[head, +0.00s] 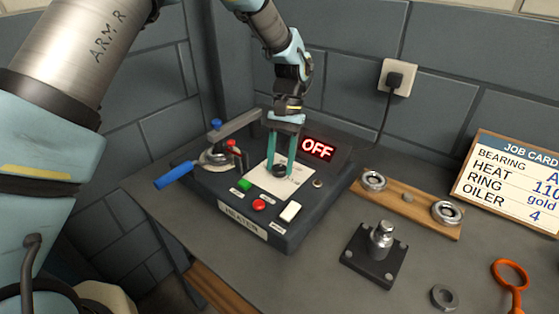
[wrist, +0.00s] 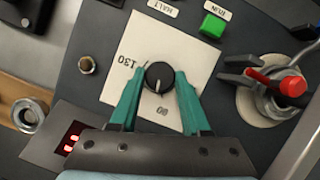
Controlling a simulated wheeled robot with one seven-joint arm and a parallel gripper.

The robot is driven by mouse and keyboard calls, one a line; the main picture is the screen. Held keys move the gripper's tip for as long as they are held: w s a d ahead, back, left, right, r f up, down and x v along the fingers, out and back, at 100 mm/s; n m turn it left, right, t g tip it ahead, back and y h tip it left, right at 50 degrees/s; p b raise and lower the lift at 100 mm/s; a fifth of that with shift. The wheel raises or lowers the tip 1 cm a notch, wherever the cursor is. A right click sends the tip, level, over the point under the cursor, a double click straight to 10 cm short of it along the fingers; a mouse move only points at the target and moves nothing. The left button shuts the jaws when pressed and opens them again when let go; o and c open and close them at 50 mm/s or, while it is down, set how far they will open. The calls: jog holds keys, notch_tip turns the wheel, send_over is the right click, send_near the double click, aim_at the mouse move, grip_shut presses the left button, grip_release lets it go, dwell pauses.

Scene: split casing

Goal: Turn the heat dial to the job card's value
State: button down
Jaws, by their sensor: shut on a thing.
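The black heat dial (wrist: 159,75) sits on a white scale plate (wrist: 120,45) on the heater. My gripper (wrist: 160,82) is shut on it, one teal finger on each side. In the wrist view the dial's pale pointer line points down, towards the scale figure at the bottom, which looks like 80; 130 is printed at the left. Other scale marks are hidden or too small to read. In the head view my gripper (head: 280,168) reaches down to the dial. The job card (head: 510,180) reads HEAT 110, RING gold, OILER 4; its right edge is cut off.
The heater (head: 243,237) shows a red OFF display (head: 318,149), with a green button (head: 245,184), a red button (head: 259,204) and a white switch (head: 290,211). A blue-handled lever (head: 173,178) stands left of the dial. A wooden ring holder (head: 410,205) lies at right.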

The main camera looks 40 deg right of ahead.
jog(key=m+t, duration=0.1)
jog(key=m, duration=0.2)
jog(key=shift+s+m, duration=0.1)
jog(key=shift+m, duration=0.2)
jog(key=shift+s+m+t+y, duration=0.15)
jog(key=shift+m+t, duration=0.35)
jog(key=shift+m, duration=0.45)
jog(key=shift+w+m+t+y, duration=0.15)
jog(key=shift+m+t, duration=0.35)
jog(key=shift+m, duration=0.45)
jog(key=shift+s, duration=0.15)
jog(key=shift+c, duration=1.8)
grip_release()
jog(key=shift+d+r, duration=0.1)
jog(key=b+v, duration=0.3)
jog(key=v, duration=0.7)
jog(key=shift+r, duration=0.25)
jog(key=shift+s+d, duration=0.15)
